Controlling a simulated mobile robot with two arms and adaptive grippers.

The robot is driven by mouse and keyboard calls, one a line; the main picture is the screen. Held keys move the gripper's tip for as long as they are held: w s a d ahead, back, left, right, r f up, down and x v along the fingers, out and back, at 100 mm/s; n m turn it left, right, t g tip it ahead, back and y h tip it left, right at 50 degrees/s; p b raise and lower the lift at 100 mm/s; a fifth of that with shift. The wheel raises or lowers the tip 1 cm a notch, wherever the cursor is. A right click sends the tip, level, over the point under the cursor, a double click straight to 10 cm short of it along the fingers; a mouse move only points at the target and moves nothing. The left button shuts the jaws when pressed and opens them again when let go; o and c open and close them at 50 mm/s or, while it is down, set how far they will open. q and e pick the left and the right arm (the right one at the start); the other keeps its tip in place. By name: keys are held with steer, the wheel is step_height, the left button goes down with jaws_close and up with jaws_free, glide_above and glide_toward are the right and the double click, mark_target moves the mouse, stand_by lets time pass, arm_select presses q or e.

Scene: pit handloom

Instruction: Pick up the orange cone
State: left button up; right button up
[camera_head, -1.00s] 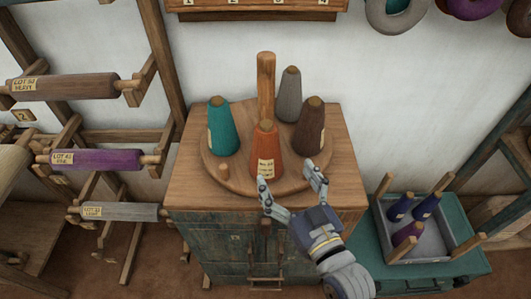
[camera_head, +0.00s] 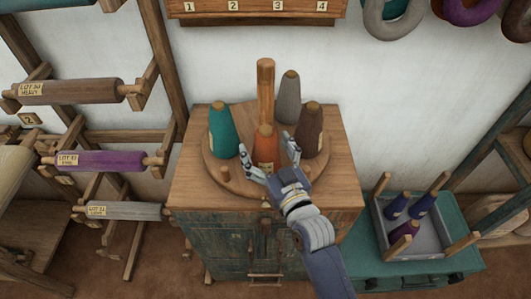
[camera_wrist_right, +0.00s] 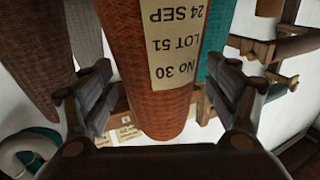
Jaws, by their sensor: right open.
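The orange cone (camera_head: 265,145) stands upright on a round wooden turntable (camera_head: 217,177) on top of a cabinet. Its lower part is hidden by my right gripper in the head view. My right gripper (camera_head: 270,158) is open, with one finger on each side of the cone. In the right wrist view the orange cone (camera_wrist_right: 160,85) with its "LOT 51" label fills the space between the open fingers (camera_wrist_right: 160,98); a gap shows on both sides. My left gripper is not in view.
A teal cone (camera_head: 223,132) stands left, a brown cone (camera_head: 310,130) right and a grey cone (camera_head: 288,97) behind, around a wooden post (camera_head: 265,90). A grey tray (camera_head: 440,248) with purple and blue cones is at right. Spool racks stand at left.

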steer(key=shift+w+a, duration=0.1)
steer(key=shift+w, duration=0.1)
steer(key=c, duration=1.3)
steer(key=shift+r, duration=0.1)
